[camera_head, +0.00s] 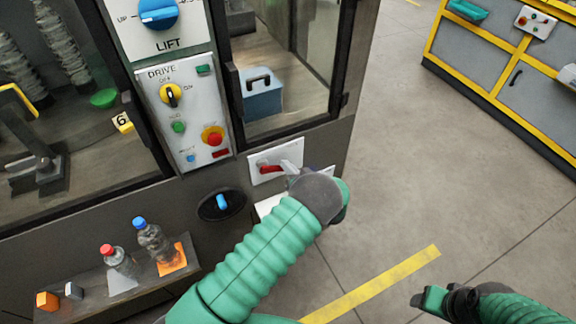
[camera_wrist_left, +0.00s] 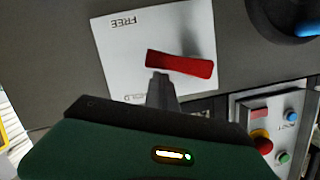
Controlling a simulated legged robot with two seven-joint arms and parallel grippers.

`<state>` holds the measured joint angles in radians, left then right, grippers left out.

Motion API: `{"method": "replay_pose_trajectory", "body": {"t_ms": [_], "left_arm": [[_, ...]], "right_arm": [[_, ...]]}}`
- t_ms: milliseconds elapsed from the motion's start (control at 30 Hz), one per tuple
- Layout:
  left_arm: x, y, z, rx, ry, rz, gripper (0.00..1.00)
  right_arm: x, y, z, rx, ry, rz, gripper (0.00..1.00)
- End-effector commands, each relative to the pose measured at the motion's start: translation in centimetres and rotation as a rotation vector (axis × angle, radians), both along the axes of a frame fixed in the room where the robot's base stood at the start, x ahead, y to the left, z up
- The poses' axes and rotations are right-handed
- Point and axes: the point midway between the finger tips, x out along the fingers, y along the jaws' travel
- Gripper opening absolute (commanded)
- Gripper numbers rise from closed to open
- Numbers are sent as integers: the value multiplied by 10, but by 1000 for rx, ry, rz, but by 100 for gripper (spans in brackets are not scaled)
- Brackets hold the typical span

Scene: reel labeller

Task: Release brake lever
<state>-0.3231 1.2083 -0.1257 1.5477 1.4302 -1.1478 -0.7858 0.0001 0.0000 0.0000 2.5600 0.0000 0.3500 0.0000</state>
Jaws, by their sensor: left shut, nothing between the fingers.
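The red brake lever (camera_head: 270,169) sits on a white plate (camera_head: 257,178) low on the machine's front. In the left wrist view the lever (camera_wrist_left: 182,65) lies nearly level, slightly tilted, across the plate (camera_wrist_left: 120,60). The plate reads FREE at one end, upside down in this view, and a partly covered word, apparently HOLD, near my fingers. My left gripper (camera_head: 291,167) is shut and empty; its fingertips (camera_wrist_left: 160,78) are right at the lever's edge. I cannot tell whether they touch it. My right gripper (camera_head: 432,300) hangs over the floor, far from the lever.
A control panel (camera_head: 184,120) with a DRIVE knob and buttons is above left of the lever. A round black recess with a blue handle (camera_head: 221,202) is left of it. A shelf (camera_head: 95,290) holds two bottles and small blocks. Open floor lies to the right.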

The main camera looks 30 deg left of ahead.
Motion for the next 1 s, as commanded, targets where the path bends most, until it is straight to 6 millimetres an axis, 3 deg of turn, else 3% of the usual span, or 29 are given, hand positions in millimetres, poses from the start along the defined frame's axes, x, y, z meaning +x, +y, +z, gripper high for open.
{"method": "replay_pose_trajectory", "body": {"t_ms": [200, 633, 1000], "left_arm": [[-2, 1, -19, 125, 162, 2, 0], [-5, 4, -39, 341, 440, 0, 0], [-9, 7, -44, 354, 455, 1, 0]], "right_arm": [[0, 0, -19, 0, 0, 0, 63], [0, 0, -42, 0, 0, 0, 63], [0, 0, -48, 0, 0, 0, 63]]}}
